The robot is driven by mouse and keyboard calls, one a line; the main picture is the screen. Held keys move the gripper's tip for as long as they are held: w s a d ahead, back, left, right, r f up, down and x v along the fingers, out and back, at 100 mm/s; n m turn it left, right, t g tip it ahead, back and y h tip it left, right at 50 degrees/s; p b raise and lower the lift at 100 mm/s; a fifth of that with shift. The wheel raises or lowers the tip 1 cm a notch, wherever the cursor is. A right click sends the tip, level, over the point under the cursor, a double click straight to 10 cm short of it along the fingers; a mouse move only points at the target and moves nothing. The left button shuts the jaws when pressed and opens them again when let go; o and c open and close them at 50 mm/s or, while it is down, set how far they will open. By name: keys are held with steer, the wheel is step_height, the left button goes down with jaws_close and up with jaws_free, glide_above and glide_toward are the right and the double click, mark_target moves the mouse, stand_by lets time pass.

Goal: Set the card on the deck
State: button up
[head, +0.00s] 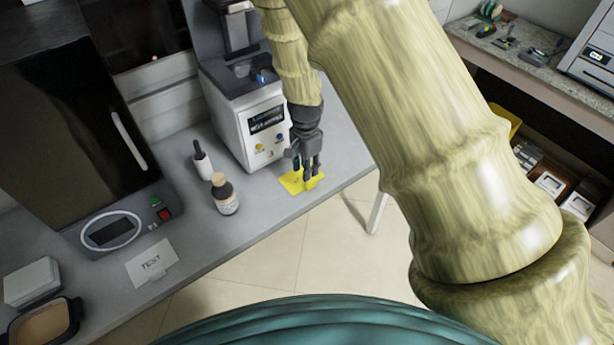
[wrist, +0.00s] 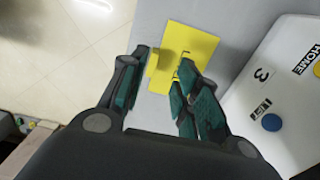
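A flat yellow piece (head: 292,183) lies on the grey table near its front edge. It also shows in the wrist view (wrist: 196,42), with small dark marks on it and a short raised yellow part (wrist: 153,63) at its left side. I cannot tell whether this is the deck. My gripper (head: 311,174) points down over it. In the wrist view my gripper (wrist: 166,62) has its fingers apart, with yellow surface showing between them and no card visibly held.
A white machine (head: 249,122) with coloured buttons stands close behind my gripper. A dark bottle (head: 225,196) and a white bottle with a black top (head: 202,161) stand left of it. A large dark-fronted machine (head: 78,130) is farther left. The table's front edge is close.

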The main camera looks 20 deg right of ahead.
steer(key=s+d+f+n+h, duration=0.1)
steer(key=s+d+f+n, duration=0.25)
steer(key=s+f, duration=0.35)
steer(key=s+d+f+n+h, duration=0.15)
steer(key=s+d+f, duration=0.3)
steer(key=s, duration=0.45)
steer(key=s+a+f+n, duration=0.1)
steer(key=s+f+n, duration=0.1)
steer(key=s, duration=0.5)
steer(key=s+a+f+n+y+b, duration=0.1)
steer(key=s+f+n, duration=0.2)
steer(key=s, duration=0.3)
steer(key=s+a+f+n+y, duration=0.1)
steer(key=s+f+n, duration=0.2)
steer(key=s, duration=0.4)
steer(key=shift+s+f, duration=0.3)
steer(key=shift+s, duration=0.05)
steer(key=shift+o, duration=0.4)
steer(key=shift+y, duration=0.25)
